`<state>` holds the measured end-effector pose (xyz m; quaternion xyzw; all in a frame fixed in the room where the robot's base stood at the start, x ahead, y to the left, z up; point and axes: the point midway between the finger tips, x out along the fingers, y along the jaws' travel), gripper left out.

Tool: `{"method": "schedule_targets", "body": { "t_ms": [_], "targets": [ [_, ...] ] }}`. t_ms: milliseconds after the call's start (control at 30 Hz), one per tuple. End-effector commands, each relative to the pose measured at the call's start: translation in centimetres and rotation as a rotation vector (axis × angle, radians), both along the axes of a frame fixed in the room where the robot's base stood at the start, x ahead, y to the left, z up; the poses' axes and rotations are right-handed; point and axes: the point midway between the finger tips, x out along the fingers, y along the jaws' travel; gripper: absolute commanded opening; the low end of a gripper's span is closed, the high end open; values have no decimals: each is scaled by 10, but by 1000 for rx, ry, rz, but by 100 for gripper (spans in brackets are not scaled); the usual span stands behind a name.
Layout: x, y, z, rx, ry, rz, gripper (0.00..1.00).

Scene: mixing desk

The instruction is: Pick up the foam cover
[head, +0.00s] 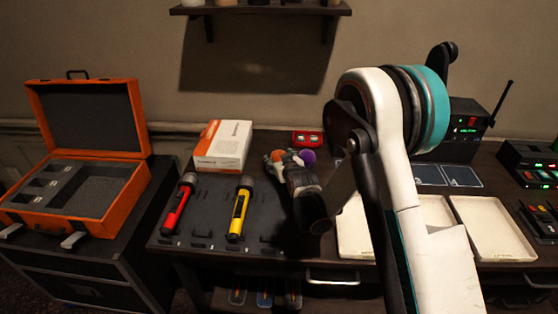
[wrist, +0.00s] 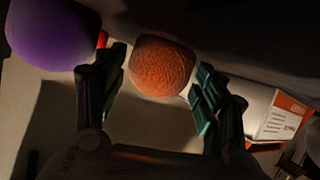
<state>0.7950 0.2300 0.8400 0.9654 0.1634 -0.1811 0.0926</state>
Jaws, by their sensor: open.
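An orange foam cover (wrist: 162,68) lies between the tips of my open gripper (wrist: 160,75) in the wrist view, with some gap at the right finger; I cannot tell whether the left finger touches it. A purple foam cover (wrist: 42,35) is to the left of the left finger. In the head view, the purple cover (head: 308,157) shows just beyond my gripper (head: 276,163), and the orange cover (head: 278,155) is partly hidden by the gripper.
A white and orange box (head: 222,146) stands left of my gripper. Red (head: 178,205) and yellow (head: 239,210) microphones lie on the dark mat. A small red case (head: 308,138) sits behind. Pale trays (head: 495,228) are at right. An open orange case (head: 120,215) stands far left.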

Motion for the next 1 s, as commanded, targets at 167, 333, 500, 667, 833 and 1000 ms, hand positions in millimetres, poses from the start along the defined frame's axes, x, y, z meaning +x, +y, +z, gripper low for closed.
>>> {"method": "schedule_targets", "body": {
  "t_ms": [167,333,500,667,833,1000],
  "targets": [
    [0,0,1,0,0,0,53],
    [0,0,1,0,0,0,45],
    [0,0,1,0,0,0,44],
    [-1,0,3,0,0,0,44],
    [-1,0,18,0,0,0,44],
    [-1,0,50,0,0,0,44]
  ]
}}
